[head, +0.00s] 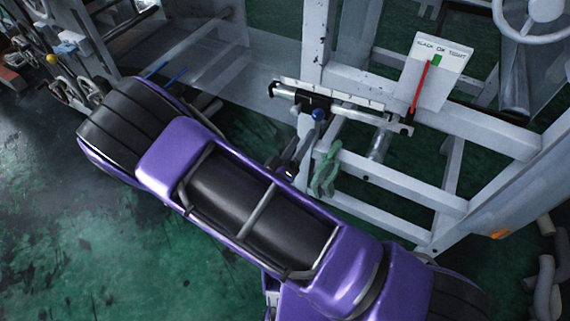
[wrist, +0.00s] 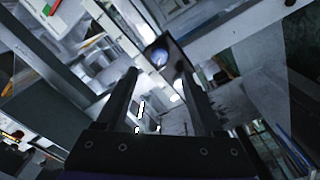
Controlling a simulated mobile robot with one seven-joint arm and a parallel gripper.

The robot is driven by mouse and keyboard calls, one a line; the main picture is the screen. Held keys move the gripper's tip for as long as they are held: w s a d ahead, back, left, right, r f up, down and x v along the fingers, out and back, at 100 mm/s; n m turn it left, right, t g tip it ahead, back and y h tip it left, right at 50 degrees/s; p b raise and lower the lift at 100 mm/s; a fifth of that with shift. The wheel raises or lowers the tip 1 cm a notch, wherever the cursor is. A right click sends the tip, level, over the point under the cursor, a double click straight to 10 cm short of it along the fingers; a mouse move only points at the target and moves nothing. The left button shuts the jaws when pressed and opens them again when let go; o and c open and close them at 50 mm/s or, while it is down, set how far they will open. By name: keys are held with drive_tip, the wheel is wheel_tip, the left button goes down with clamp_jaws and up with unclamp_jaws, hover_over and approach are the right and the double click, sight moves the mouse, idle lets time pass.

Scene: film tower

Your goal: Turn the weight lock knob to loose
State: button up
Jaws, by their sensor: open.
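A round blue knob (head: 319,114) sits on a dark block on the white rail of the machine frame. I take it as the weight lock knob, though no label shows on it. In the wrist view the blue knob (wrist: 160,57) appears between and just beyond my fingertips. My gripper (head: 300,148) is open and empty, reaching toward the knob from below in the head view. It looks close to the knob and a little short of it. My gripper's two dark fingers (wrist: 158,76) stand apart in the wrist view. I cannot tell whether they touch anything.
A white sign (head: 442,62) with a green patch and a red pointer (head: 420,86) stands right of the knob. White frame bars (head: 395,184) surround the area. Open green floor (head: 90,240) lies left.

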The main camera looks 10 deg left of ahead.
drive_tip(key=v, duration=0.9)
drive_tip(key=shift+w+f, duration=0.1)
